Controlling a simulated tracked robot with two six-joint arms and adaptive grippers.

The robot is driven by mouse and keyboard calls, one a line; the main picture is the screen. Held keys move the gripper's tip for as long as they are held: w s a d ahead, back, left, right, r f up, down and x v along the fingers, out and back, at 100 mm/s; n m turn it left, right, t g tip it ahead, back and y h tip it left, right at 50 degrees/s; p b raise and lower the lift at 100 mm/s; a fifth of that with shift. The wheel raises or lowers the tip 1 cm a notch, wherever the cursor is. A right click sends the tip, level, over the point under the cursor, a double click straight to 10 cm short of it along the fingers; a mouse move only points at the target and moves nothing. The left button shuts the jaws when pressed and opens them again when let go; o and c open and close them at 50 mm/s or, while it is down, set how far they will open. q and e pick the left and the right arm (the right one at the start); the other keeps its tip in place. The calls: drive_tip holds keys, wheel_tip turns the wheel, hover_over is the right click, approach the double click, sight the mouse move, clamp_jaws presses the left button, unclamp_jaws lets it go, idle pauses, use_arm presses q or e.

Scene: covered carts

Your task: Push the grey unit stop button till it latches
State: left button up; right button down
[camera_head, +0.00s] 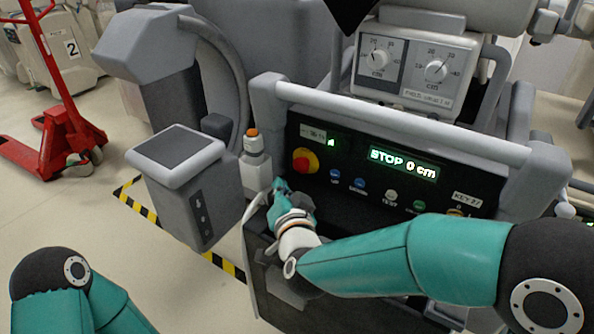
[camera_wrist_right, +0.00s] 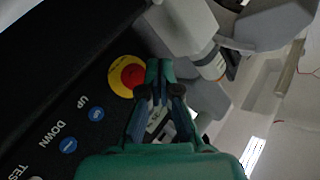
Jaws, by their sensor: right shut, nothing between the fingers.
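The stop button (camera_head: 305,161) is a red knob on a yellow ring at the left end of the grey unit's black panel (camera_head: 340,205). The stop button also shows in the right wrist view (camera_wrist_right: 131,75). My right gripper (camera_head: 279,185) is shut and empty, below and left of the button.
A green display (camera_head: 404,164) reads "STOP 0 cm". Blue UP and DOWN buttons (camera_head: 348,179) and a TEST button (camera_head: 391,195) lie right of the stop button. A grey handrail (camera_head: 400,125) crosses above the panel. An orange-topped post (camera_head: 253,145) stands close on the left.

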drive_tip(key=shift+s+a, duration=0.55)
drive_tip(key=shift+s, duration=0.25)
